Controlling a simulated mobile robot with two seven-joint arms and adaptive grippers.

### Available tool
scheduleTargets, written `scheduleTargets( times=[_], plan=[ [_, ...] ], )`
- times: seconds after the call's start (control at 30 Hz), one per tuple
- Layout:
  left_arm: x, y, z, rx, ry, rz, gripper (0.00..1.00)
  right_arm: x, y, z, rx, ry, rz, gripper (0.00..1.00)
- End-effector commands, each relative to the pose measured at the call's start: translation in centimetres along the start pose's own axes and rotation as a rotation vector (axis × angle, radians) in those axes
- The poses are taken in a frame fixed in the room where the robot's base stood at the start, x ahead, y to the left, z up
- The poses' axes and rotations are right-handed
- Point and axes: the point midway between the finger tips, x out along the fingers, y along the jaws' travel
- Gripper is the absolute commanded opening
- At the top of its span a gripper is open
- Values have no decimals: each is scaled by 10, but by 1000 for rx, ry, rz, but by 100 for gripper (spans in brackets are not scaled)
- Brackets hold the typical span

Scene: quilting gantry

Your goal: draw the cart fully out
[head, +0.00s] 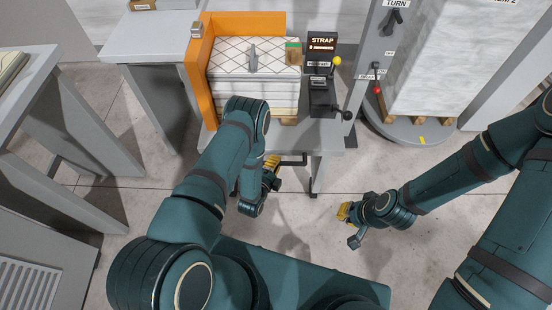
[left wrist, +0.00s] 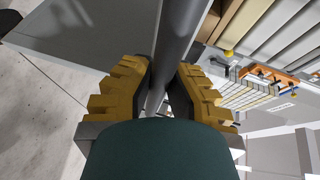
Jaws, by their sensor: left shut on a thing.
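The cart (head: 325,148) is a grey table-like frame with a dark bar handle (head: 293,160) at its front, in the head view. My left gripper (head: 271,164) is at the left part of this handle, partly hidden by my own arm. In the left wrist view its yellow ridged fingers (left wrist: 160,90) are closed on both sides of a grey bar, the handle (left wrist: 178,45). My right gripper (head: 346,214) hangs empty over the floor, right of the cart and apart from it. Its finger gap is too small to judge.
The cart carries a stack of white quilted panels (head: 253,92) inside an orange fence (head: 199,85), beside a black strap unit (head: 321,75). A wrapped load (head: 430,70) stands on a round turntable (head: 405,128) at right. Grey tables (head: 150,38) stand left. Floor (head: 310,225) in front is clear.

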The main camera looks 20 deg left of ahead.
Motion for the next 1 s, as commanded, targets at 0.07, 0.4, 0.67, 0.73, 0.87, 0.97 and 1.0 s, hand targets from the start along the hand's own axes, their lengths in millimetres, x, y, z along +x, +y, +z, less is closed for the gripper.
scheduleTargets(
  times=[0.07,0.4,0.67,0.73,0.87,0.97,1.0],
  plan=[
    [-2,2,-2,-3,6,7,0,0,0,0,0,0,0,0],
    [-1,1,-2,-2,4,4,48,0,0,0,0,0,0,0],
    [-13,2,-1,-2,3,6,48,0,0,0,0,1,0,0],
    [-24,2,-2,-2,3,7,48,0,0,0,0,1,0,0],
    [-51,2,-1,-2,4,10,48,0,0,0,0,1,0,0],
    [-74,2,-2,-2,4,10,48,0,0,0,0,1,0,0],
    [-83,2,0,-4,0,10,48,0,0,0,0,1,0,0]
  ],
)
